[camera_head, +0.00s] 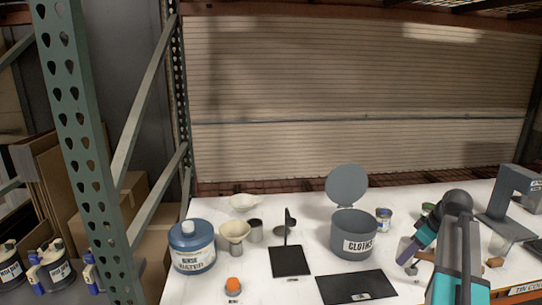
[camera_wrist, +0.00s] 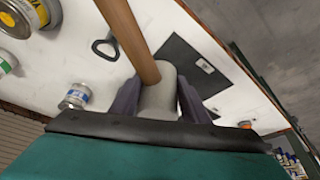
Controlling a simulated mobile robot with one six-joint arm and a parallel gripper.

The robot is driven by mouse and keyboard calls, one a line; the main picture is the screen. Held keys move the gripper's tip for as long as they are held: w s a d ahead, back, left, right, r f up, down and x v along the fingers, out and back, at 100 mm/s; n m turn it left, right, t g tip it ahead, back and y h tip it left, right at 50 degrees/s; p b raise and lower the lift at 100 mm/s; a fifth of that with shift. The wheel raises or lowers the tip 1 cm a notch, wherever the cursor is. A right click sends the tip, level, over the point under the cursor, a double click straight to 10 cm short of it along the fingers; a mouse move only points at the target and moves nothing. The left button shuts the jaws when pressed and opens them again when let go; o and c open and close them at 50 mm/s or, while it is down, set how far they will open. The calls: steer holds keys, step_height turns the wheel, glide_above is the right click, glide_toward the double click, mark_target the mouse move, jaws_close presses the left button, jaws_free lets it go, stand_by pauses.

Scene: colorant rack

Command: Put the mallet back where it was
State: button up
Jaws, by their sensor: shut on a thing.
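In the wrist view, the mallet's pale grey head (camera_wrist: 160,97) sits between the two dark fingers of my gripper (camera_wrist: 158,90). Its brown wooden handle (camera_wrist: 130,35) runs up and out of the top of the picture. In the head view my gripper (camera_head: 406,254) is low over the right part of the table, right of the black mat (camera_head: 345,288). A small grey part of the mallet head (camera_head: 413,269) shows below the fingers, and a brown handle end (camera_head: 495,262) shows right of my arm. My arm hides the rest. I cannot tell whether the mallet touches the table.
The grey cloths bin (camera_head: 337,237) stands with its lid (camera_head: 347,186) open behind the mat. A small tin (camera_head: 384,221) is beside it. A grey stand (camera_head: 519,180) is at the right. A black panel with an upright (camera_head: 290,262), funnel (camera_head: 233,232) and water jug (camera_head: 190,240) are left.

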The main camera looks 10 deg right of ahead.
steer(key=w+a+f+m+h+b, duration=0.1)
steer(key=w+a+m+b, duration=0.2)
steer(key=a, duration=1.5)
steer(key=w+a+m+h+b, duration=0.1)
steer(key=w+a+m+b, duration=0.1)
steer(key=a, duration=1.6)
steer(key=shift+w+a+f+m+t+b, duration=0.15)
steer(key=shift+w+f+m+t+b, duration=0.2)
steer(key=shift+w+b, duration=0.5)
steer(key=shift+w, duration=0.1)
steer(key=shift+f, duration=0.15)
steer(key=s+f, duration=0.2)
steer(key=f, duration=0.1)
steer(key=s+f, duration=0.3)
steer(key=shift+s+f, duration=0.2)
steer(key=shift+f, duration=0.05)
steer(key=shift+a, duration=0.1)
